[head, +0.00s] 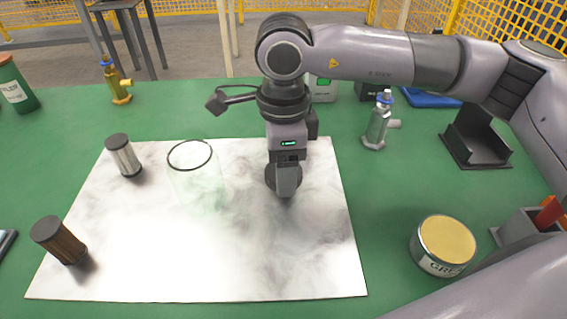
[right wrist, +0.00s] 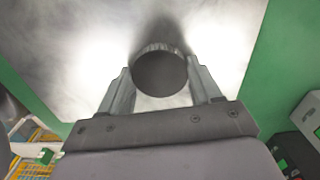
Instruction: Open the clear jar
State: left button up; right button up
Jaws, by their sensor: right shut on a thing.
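The clear jar (head: 200,187) stands on the white marbled sheet, left of my right gripper. Its mouth shows as a thin dark ring with no lid across it, and its wall is see-through. My right gripper (head: 285,185) points down over the sheet, to the right of the jar and apart from it. It is shut on a dark round lid (head: 271,178), which also shows between the two fingers in the right wrist view (right wrist: 160,75). In the head view the fingers partly hide the lid. I cannot tell whether the lid touches the sheet. My left gripper is not in view.
On the sheet (head: 240,270) stand a pale filter cartridge (head: 126,160) and a brown one (head: 67,246). Right of it are a grease tin (head: 443,246), a silver valve (head: 377,126) and a dark open holder (head: 477,143). A brass valve (head: 116,86) stands back left. The sheet's front middle is clear.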

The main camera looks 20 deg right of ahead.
jog(key=shift+f, duration=0.15)
jog(key=o, duration=1.2)
jog(key=shift+r, duration=0.3)
notch_tip(320, 180, up, 12)
jog(key=shift+f+p, duration=0.1)
jog(key=shift+p, duration=0.55)
